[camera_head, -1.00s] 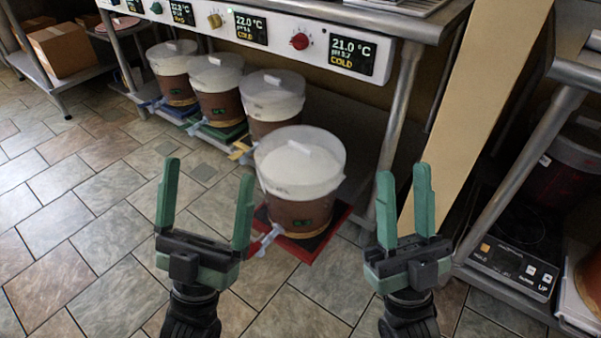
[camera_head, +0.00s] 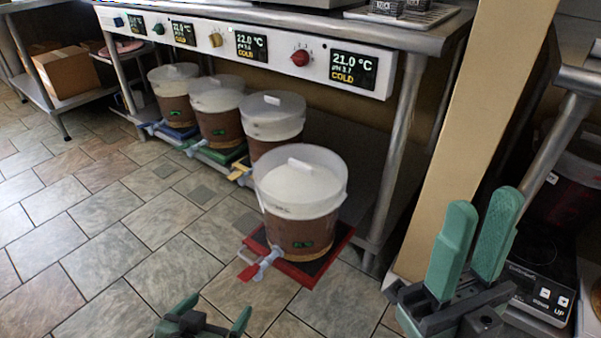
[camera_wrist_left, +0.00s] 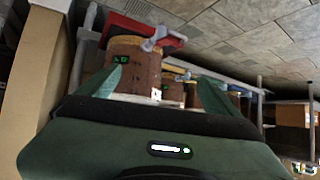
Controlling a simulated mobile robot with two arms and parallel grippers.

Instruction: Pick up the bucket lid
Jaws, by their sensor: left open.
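The nearest brown fermenting bucket (camera_head: 300,232) stands on a red tray (camera_head: 338,243), with a spigot and red tap at its front left. Its pale translucent bucket lid (camera_head: 325,185) is on top, with a white bar handle (camera_head: 300,166). My left gripper (camera_head: 212,308) is open and empty, low at the bottom edge, below and left of this bucket. In the left wrist view the bucket (camera_wrist_left: 135,52) appears upside down beyond the two open fingers (camera_wrist_left: 160,92). My right gripper (camera_head: 483,208) is open and empty, right of the bucket and apart from it.
Three more lidded buckets (camera_head: 276,122) stand on the low shelf behind. A control panel (camera_head: 300,58) runs along the table edge above them. A metal leg (camera_head: 398,150) and beige post (camera_head: 460,110) rise to the right. Tiled floor (camera_head: 90,230) is clear at left.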

